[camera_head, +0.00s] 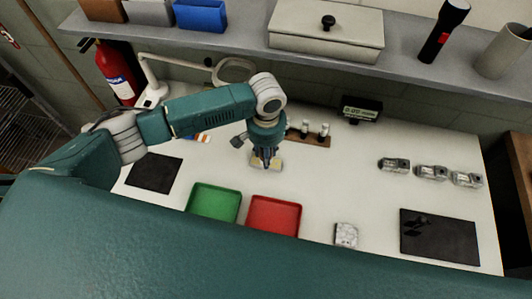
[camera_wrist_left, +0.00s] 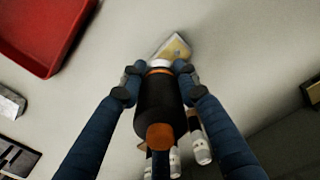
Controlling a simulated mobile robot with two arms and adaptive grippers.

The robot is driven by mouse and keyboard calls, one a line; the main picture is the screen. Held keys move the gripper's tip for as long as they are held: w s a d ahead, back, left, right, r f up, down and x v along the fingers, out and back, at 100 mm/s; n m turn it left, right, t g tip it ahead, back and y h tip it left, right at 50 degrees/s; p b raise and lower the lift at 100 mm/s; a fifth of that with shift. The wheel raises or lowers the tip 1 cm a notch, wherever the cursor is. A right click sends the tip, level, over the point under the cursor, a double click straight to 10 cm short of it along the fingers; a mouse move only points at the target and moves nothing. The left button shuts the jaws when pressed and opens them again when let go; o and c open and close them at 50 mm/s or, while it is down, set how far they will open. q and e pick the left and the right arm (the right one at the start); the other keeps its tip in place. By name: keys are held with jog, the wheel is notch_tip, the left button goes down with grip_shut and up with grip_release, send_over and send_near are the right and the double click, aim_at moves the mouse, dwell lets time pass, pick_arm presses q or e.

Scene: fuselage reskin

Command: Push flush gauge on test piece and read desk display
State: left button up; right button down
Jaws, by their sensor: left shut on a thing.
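My left gripper (camera_head: 265,158) points down over the middle of the white table. In the left wrist view my left gripper (camera_wrist_left: 160,82) is shut on the flush gauge (camera_wrist_left: 156,108), a black cylinder with orange bands. The test piece (camera_wrist_left: 174,48), a small pale plate with a yellowish patch, lies at the gauge's tip; it also shows under the gripper in the head view (camera_head: 275,164). I cannot tell whether tip and plate touch. The desk display (camera_head: 361,109) is a dark box at the table's back with small lit characters, which I cannot read surely. My right gripper is not in view.
A green tray (camera_head: 213,203) and a red tray (camera_head: 273,216) lie in front of the gripper. A wooden holder (camera_head: 310,137) with white-topped tools stands behind. Several metal parts (camera_head: 432,173) and a dark mat (camera_head: 440,237) are right. A magnifier lamp (camera_head: 152,93) stands back left.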

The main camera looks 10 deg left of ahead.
pick_arm(q)
jog(key=shift+f, duration=0.5)
dwell(0.4)
jog(key=shift+s+f, duration=0.15)
dwell(2.1)
jog(key=shift+p, duration=0.35)
notch_tip(320, 180, up, 5)
jog(key=p, duration=0.5)
jog(key=shift+p, duration=0.4)
notch_tip(320, 180, up, 2)
jog(key=shift+r+p, duration=0.2)
jog(key=shift+p, duration=0.8)
jog(key=shift+w, duration=0.2)
